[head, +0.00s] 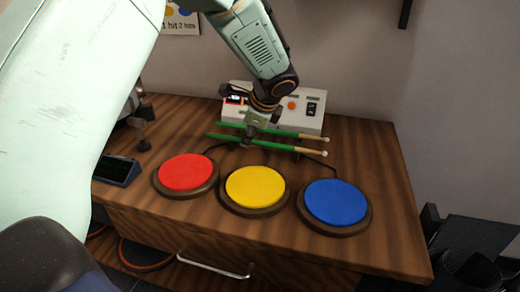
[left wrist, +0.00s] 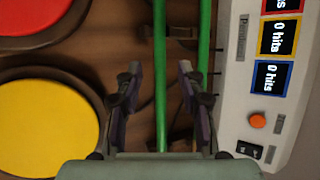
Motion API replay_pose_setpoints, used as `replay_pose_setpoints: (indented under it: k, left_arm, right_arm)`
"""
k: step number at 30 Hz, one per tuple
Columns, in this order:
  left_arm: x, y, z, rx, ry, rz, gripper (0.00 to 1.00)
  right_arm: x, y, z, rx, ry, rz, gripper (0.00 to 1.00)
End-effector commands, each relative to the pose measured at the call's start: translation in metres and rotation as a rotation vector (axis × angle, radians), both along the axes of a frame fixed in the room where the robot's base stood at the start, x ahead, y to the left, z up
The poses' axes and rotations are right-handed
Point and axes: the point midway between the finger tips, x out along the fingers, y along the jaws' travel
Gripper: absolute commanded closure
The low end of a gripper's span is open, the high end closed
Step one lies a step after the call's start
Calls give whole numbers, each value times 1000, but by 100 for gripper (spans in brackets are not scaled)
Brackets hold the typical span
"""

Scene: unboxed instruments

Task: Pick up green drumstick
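Two green drumsticks with pale wooden tips lie side by side between the pads and the console in the head view: a front one (head: 288,147) and a rear one (head: 300,135). My left gripper (head: 251,138) is over them, pointing down. In the left wrist view its two fingers (left wrist: 160,85) are apart, with the front drumstick (left wrist: 160,120) running between them and a gap on each side. The rear drumstick (left wrist: 204,40) passes by the right finger, partly hidden by it. Height above the sticks is hard to judge. My right gripper is not in view.
Red (head: 186,172), yellow (head: 255,187) and blue (head: 336,201) round pads stand along the wooden desk's front (head: 375,160). A white console (head: 312,121) is behind the sticks. Black cables run near the sticks. A small dark device (head: 117,170) sits at left.

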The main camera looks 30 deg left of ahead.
Motion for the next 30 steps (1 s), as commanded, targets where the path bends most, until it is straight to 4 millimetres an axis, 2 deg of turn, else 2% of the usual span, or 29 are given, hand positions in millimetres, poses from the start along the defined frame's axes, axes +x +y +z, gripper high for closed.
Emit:
replay_pose_setpoints:
  k: [1,3,11,24,30]
  left_arm:
    - [2,4,-12,-1,2,1,61]
    - [4,7,-16,0,1,0,61]
    - [5,9,-16,0,0,0,62]
    - [5,9,-16,0,0,0,99]
    - [5,9,-16,0,0,0,100]
  right_arm:
    - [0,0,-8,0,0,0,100]
    - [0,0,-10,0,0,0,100]
    - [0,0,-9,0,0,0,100]
    - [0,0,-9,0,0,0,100]
    - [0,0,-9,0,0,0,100]
